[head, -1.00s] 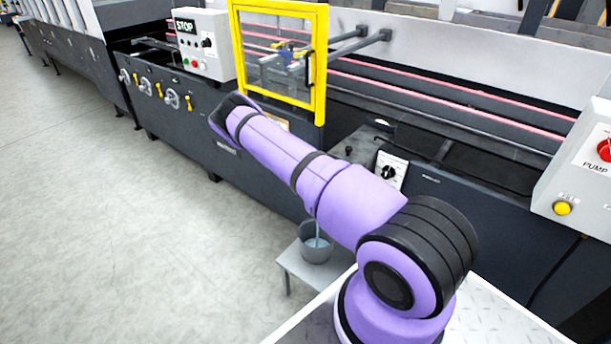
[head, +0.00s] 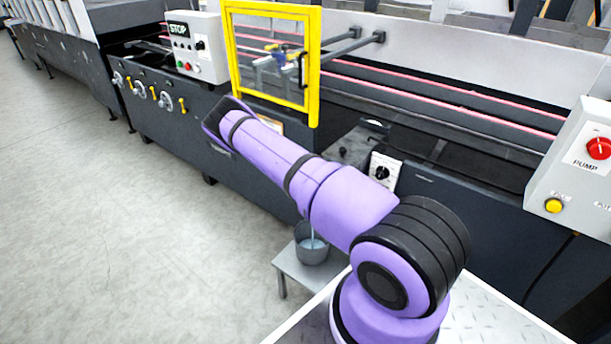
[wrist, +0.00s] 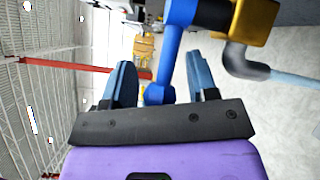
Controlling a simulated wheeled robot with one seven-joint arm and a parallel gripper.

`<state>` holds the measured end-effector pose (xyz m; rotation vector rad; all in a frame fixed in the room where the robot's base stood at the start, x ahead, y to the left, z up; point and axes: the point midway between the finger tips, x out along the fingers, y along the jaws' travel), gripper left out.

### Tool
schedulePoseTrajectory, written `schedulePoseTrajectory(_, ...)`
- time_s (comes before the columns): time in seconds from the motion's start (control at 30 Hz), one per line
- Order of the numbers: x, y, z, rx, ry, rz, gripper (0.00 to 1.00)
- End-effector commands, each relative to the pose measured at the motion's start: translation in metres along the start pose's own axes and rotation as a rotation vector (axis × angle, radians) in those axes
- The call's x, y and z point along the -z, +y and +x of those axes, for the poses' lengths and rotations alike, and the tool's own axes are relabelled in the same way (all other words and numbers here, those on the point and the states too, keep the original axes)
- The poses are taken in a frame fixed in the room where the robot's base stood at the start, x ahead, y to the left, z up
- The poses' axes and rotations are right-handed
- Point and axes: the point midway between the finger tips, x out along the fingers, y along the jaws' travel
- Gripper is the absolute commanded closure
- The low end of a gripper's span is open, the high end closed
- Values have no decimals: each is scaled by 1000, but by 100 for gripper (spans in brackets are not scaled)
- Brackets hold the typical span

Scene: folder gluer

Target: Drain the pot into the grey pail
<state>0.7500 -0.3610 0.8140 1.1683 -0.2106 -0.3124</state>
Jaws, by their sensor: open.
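The grey pail (head: 312,256) stands upright on a small stand below my arm in the head view. A thin pale stream (head: 313,234) falls into it, and pale blue liquid shows inside. The wrist view shows a brass valve (wrist: 254,20) with a blue lever (wrist: 172,48), a grey elbow spout (wrist: 243,62) and a pale blue stream (wrist: 293,82) leaving the spout. My gripper (wrist: 158,68) is open, with its fingers apart on either side of the lever. I cannot tell whether either finger touches it. I cannot make out the pot; my arm covers part of that area.
The pail's stand (head: 291,268) is on the floor beside the machine. A yellow-framed guard (head: 315,70) is behind my arm. A dial box (head: 384,172) and a pump box (head: 580,165) are on the machine front. The floor (head: 90,230) at left is clear.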

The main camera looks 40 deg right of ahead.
Motion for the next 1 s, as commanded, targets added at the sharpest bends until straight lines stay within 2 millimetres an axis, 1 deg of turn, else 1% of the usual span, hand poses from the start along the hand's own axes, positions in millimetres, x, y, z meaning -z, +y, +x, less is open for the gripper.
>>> schedulePoseTrajectory(0.17, 0, -1, -19, 4, -1, 0, 47)
schedulePoseTrajectory(0.4, 0, -1, -64, 4, 0, 0, 47)
schedulePoseTrajectory(0.6, 0, -1, -93, 2, 0, -1, 47)
schedulePoseTrajectory(0.7, 0, 0, -102, 1, 0, -1, 47)
schedulePoseTrajectory(0.8, 0, 0, -106, 0, 0, -1, 47)
schedulePoseTrajectory(1.0, 0, 0, -107, 0, 0, 0, 47)
